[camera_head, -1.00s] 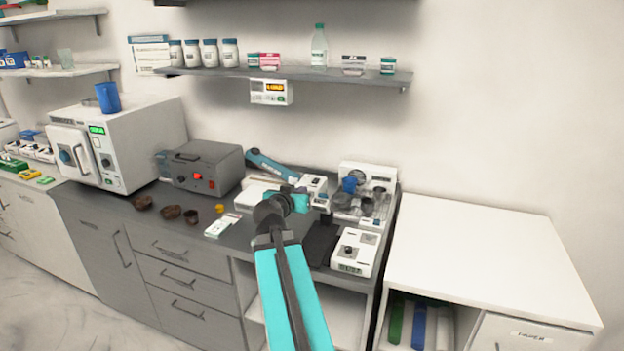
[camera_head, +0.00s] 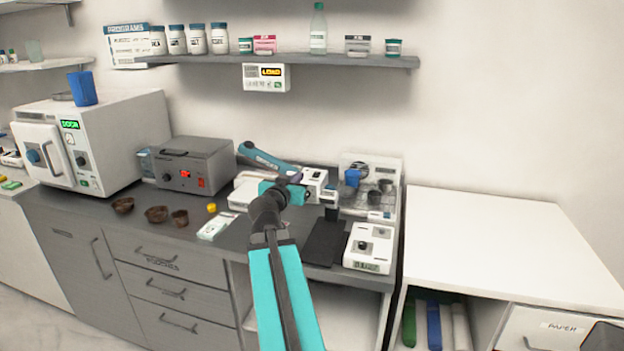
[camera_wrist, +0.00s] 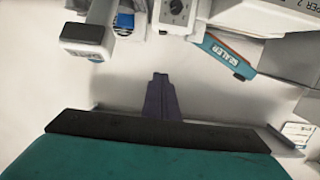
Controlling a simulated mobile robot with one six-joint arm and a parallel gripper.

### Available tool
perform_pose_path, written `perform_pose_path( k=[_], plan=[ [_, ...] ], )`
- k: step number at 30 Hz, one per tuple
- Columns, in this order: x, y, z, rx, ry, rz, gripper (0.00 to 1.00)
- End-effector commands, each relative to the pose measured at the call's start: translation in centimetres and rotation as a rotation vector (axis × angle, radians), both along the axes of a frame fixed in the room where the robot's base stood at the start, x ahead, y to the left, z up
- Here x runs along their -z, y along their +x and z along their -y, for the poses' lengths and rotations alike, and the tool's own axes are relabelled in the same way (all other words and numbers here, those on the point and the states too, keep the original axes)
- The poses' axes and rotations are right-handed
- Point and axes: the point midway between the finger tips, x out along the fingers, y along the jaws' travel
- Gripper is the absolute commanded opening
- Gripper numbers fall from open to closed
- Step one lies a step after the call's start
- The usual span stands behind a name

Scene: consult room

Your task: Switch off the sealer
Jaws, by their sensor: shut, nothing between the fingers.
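The sealer has a long teal-blue arm (camera_head: 268,158) slanting down to the right over the back of the grey counter. Its teal "SEALER" label (camera_wrist: 222,55) shows right of centre in the wrist view. A white box with a dark knob (camera_head: 314,181) stands at the arm's right end; the knob also shows at the top of the wrist view (camera_wrist: 176,10). I cannot tell which control is the sealer's switch. My gripper (camera_head: 297,178) is in front of the sealer, partly covering it. Its dark purple fingers (camera_wrist: 160,78) are shut and empty, apart from the label.
A grey box with red controls (camera_head: 195,165) and a white steriliser-like unit (camera_head: 92,138) stand left. Brown bowls (camera_head: 156,214) lie in front. A white device (camera_head: 369,247) and dark mat (camera_head: 325,242) are right. A shelf (camera_head: 280,61) hangs above. The right white cabinet top (camera_head: 490,240) is clear.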

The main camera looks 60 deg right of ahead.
Motion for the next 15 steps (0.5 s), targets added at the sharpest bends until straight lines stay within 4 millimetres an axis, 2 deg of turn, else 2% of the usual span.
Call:
perform_pose_path(
  k=[2,15],
  plan=[
    [0.48,-0.05,0.02,0.001,-0.001,0.0,0.0],
    [0.43,-0.31,0.4,0.006,0.0,0.0,0.0]
  ],
)
